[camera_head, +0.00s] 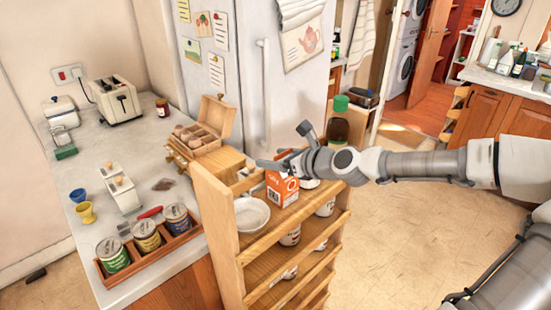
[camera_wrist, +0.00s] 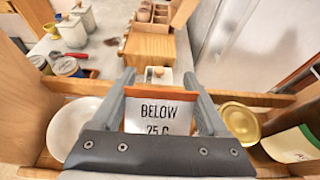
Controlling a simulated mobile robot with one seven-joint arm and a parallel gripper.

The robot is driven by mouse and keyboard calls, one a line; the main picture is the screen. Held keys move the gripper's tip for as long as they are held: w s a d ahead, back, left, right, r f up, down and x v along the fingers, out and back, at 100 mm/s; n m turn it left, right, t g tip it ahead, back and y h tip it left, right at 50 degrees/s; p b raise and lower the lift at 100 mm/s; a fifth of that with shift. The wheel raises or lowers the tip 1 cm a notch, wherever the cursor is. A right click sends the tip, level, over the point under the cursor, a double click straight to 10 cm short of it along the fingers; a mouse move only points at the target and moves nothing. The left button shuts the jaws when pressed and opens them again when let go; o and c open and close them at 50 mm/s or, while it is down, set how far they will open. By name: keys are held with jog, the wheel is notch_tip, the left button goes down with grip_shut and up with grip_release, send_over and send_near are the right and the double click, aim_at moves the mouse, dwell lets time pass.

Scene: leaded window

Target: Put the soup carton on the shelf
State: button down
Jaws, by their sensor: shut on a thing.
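The soup carton (camera_head: 282,189), orange and white, is at the top tier of the wooden shelf unit (camera_head: 232,250). In the wrist view the carton (camera_wrist: 158,117) shows a white face reading "BELOW 25 C" between the two fingers. My gripper (camera_head: 272,164) reaches in from the right and is shut on the carton's upper part; its fingers (camera_wrist: 160,80) lie on either side of it. The carton looks upright. I cannot tell whether its base touches the shelf board.
A white bowl (camera_head: 252,214) sits left of the carton on the same tier. In the wrist view a yellow-lidded can (camera_wrist: 240,123) and a cream-and-green container (camera_wrist: 292,145) stand close on the right. A counter (camera_head: 92,225) with a wooden box (camera_head: 206,126) adjoins the shelf.

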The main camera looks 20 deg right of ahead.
grip_release()
jog(key=shift+f, duration=0.15)
jog(key=shift+r, duration=0.2)
jog(key=p+v, duration=0.2)
jog(key=v, duration=1)
jog(key=shift+p, duration=0.3)
jog(key=shift+d+f, duration=0.1)
